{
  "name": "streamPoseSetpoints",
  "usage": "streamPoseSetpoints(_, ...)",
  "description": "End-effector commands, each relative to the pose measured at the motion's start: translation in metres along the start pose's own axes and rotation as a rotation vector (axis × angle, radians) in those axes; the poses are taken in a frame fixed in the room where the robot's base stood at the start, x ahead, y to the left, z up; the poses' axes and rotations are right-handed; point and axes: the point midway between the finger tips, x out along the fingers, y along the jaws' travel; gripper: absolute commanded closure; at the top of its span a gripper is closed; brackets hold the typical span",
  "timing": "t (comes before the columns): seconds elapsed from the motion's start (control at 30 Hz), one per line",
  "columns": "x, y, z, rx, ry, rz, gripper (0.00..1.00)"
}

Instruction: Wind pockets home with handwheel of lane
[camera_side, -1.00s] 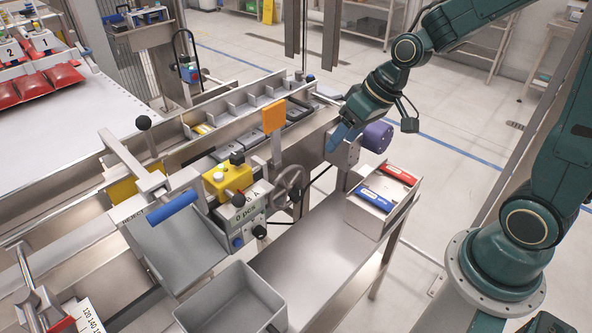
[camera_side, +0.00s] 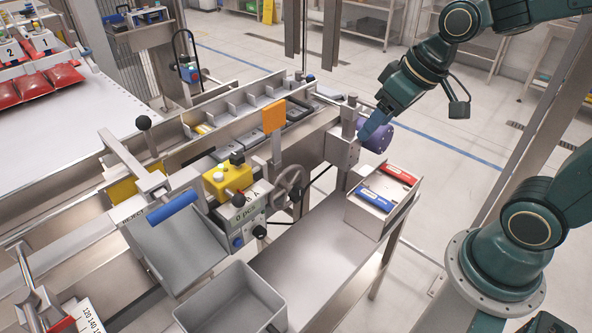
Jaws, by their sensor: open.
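The grey handwheel (camera_side: 291,184) stands on the front side of the lane, just right of the control box (camera_side: 240,214). The pocketed lane (camera_side: 236,108) runs from centre left to upper right; several dark or yellow items lie in its pockets. My gripper (camera_side: 367,132), with blue fingers, is at the lane's right end, close to the purple motor (camera_side: 377,137) and the grey bracket (camera_side: 345,150). It is well right of and above the handwheel and holds nothing that I can see. The gap between its fingers is too small to make out.
A box with a red and a blue item (camera_side: 370,207) sits on the shelf at right. A grey bin (camera_side: 232,304) is at the front. The shelf between bin and box is clear.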

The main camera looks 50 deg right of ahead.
Motion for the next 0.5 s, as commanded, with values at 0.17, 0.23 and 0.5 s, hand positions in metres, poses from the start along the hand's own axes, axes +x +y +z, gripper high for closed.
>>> streamPoseSetpoints(0.17,-0.012,-0.001,0.007,-0.004,0.007,0.015,0.39)
streamPoseSetpoints(0.23,-0.015,-0.001,0.009,-0.004,0.007,0.019,0.39)
streamPoseSetpoints(0.5,-0.019,-0.001,0.012,-0.004,0.01,0.026,0.39)
